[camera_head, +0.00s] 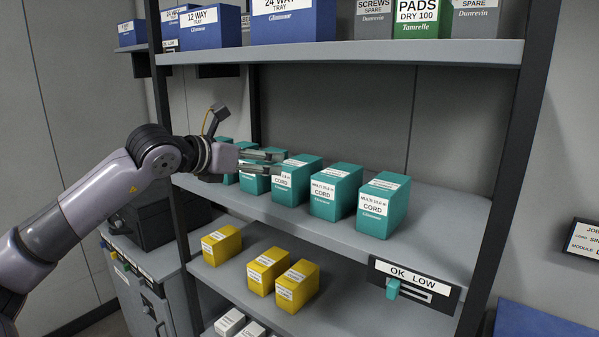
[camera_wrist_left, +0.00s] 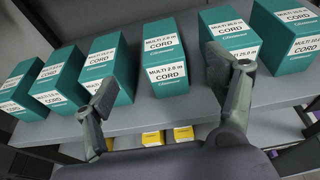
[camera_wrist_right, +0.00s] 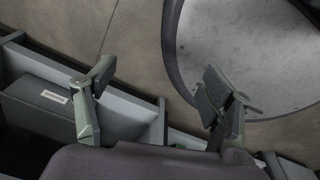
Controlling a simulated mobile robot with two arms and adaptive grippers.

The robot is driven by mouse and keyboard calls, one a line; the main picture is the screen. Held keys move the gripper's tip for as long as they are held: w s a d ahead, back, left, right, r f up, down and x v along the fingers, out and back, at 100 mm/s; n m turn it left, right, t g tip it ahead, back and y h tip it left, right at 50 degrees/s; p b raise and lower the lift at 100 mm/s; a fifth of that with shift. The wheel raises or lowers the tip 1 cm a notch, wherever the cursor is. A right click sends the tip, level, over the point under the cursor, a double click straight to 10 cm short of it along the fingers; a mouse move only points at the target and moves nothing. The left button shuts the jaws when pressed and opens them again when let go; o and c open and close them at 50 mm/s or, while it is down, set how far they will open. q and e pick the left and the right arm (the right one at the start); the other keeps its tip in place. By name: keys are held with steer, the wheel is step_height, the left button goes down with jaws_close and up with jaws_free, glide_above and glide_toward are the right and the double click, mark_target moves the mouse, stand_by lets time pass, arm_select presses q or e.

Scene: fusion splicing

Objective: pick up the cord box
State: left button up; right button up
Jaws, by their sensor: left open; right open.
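My left gripper (camera_head: 279,162) is open and empty, reaching in from the left in front of the row's left half and partly hiding boxes there. In the left wrist view, a cord box labelled MULTI 2.0 m (camera_wrist_left: 166,60) stands upright beyond the gap between the open fingers (camera_wrist_left: 160,90), with other cord boxes on both sides. My right gripper (camera_wrist_right: 158,88) is open and empty, away from the shelf boxes.
Yellow boxes (camera_head: 296,285) stand on the shelf below. Blue trays (camera_head: 293,22) and other boxes sit on the upper shelf (camera_head: 350,51). An OK/LOW sign (camera_head: 412,284) hangs at the middle shelf's front edge. A round pale tabletop (camera_wrist_right: 255,50) shows in the right wrist view.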

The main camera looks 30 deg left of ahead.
arm_select(q)
steer(key=p, duration=0.3)
glide_toward(297, 161)
steer(key=p+x, duration=0.2)
steer(key=x, duration=0.3)
steer(key=p+x, duration=0.4)
steer(key=shift+w+d+f+p, duration=0.15)
steer(key=shift+w+p, duration=0.15)
steer(key=shift+w, duration=0.05)
steer(key=shift+w+f, duration=0.25)
arm_select(e)
step_height(297, 161, up, 11)
steer(key=shift+s+f, duration=0.2)
steer(key=shift+s, duration=0.1)
arm_select(q)
steer(key=shift+s, duration=0.1)
steer(key=shift+c, duration=0.2)
arm_select(e)
steer(key=shift+a, duration=0.1)
arm_select(q)
steer(key=shift+c, duration=0.7)
steer(key=c, duration=1.2)
steer(key=shift+r, duration=0.1)
steer(key=shift+c, duration=0.2)
arm_select(e)
steer(key=shift+a, duration=0.25)
